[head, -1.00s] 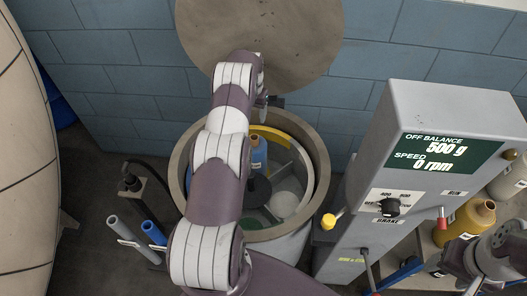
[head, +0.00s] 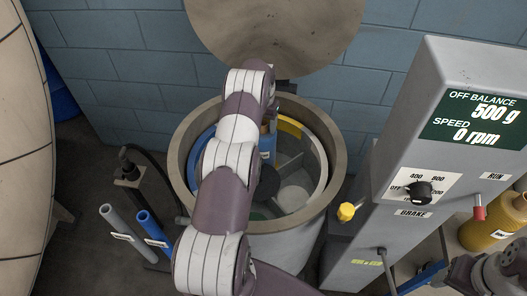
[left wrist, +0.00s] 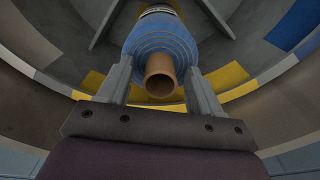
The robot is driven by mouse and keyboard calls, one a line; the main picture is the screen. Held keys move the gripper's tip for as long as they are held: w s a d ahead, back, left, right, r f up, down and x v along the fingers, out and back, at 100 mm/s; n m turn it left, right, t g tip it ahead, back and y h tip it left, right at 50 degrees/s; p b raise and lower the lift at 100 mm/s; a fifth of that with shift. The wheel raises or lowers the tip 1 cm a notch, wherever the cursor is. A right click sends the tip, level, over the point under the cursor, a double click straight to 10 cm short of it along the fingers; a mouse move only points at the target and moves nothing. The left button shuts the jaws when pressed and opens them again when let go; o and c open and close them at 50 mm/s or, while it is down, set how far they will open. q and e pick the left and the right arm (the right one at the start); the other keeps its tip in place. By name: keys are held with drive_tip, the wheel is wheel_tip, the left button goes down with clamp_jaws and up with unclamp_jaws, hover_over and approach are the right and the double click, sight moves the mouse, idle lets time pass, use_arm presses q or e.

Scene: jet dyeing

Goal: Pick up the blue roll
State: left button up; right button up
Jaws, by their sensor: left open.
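The blue roll (head: 267,150) stands inside the round drum (head: 325,135), near its yellow section, partly hidden by my left arm. In the left wrist view the blue roll (left wrist: 158,40) is seen end-on, with a brown cardboard core sticking out toward me. My left gripper (left wrist: 160,78) is open, with one finger on each side of the roll's near end. Whether the fingers touch it cannot be told. In the head view my left gripper (head: 271,118) is over the drum and mostly hidden. My right gripper does not show clearly.
The drum has walls dividing its inside, with a pale round item (head: 294,198) in one compartment. A grey control cabinet (head: 400,215) with a yellow knob stands at right. A grey tube (head: 117,222) and a blue tube (head: 150,228) stand at left. A round lid (head: 275,35) rises behind.

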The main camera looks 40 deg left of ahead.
use_arm(q)
drive_tip(key=shift+s+r, duration=0.1)
drive_tip(key=shift+s, duration=0.05)
drive_tip(key=c, duration=0.8)
clamp_jaws()
